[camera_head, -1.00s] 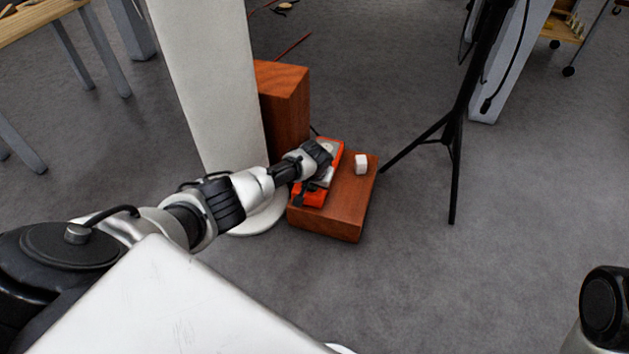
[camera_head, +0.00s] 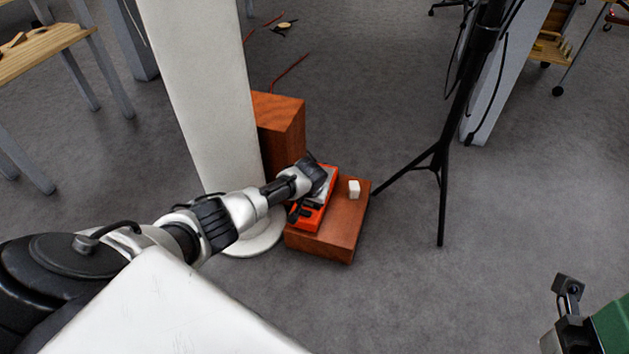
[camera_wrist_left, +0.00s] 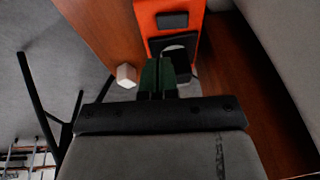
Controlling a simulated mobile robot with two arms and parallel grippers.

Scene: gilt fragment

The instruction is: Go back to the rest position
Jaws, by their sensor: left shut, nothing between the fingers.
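My left arm reaches in from the left of the head view over a low reddish-brown wooden block. Its left gripper (camera_wrist_left: 157,78) shows in the left wrist view with its dark green fingers together and nothing between them. The fingers point toward an orange device (camera_wrist_left: 147,17) with black and grey parts; I cannot tell whether they touch it. This orange device (camera_head: 325,197) lies on the wooden block (camera_head: 345,225), partly hidden by my arm.
A taller wooden block (camera_head: 280,120) and white column (camera_head: 205,90) stand behind. A black tripod (camera_head: 441,165) stands right. Open floor lies in front.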

